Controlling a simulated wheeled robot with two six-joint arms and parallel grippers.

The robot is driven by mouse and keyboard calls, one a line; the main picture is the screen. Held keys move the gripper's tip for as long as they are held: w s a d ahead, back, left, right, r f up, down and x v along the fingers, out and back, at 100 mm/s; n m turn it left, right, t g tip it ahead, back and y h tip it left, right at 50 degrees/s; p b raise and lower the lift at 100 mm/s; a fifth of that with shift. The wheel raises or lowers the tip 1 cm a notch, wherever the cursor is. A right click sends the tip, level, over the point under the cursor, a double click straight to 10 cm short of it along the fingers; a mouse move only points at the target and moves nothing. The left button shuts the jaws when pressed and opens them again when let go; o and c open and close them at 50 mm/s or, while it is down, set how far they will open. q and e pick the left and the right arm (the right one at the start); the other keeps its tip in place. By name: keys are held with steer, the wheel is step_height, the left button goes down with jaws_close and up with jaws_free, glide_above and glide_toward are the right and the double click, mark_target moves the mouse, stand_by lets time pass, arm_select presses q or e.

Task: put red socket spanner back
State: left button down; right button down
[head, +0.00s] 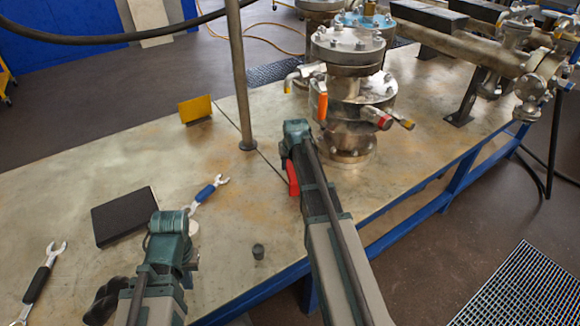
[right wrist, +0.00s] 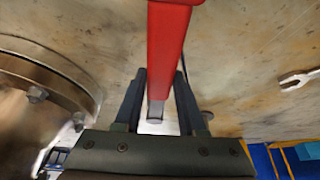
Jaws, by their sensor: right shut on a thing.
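The red socket spanner (head: 292,178) shows in the head view as a red bar partly hidden beside my right arm, left of the near flanged vessel (head: 350,90). In the right wrist view its red handle (right wrist: 166,50) runs down between the two dark fingers of my right gripper (right wrist: 160,105), which is shut on it. Its upper end runs out of that picture. My left gripper (head: 172,228) is over the table beside the black block; its fingers are hidden, so its opening cannot be seen.
A vertical post (head: 240,85) and yellow plate (head: 195,109) stand behind. The table middle is fairly clear.

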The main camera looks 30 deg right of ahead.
arm_select(q)
steer(key=shift+f, duration=0.1)
arm_select(e)
steer(key=shift+f, duration=0.1)
steer(key=shift+c, duration=2.4)
jaws_free()
arm_select(q)
step_height(320, 180, up, 11)
steer(key=p, duration=1.1)
steer(key=shift+r, duration=0.2)
arm_select(e)
steer(key=v, duration=1.2)
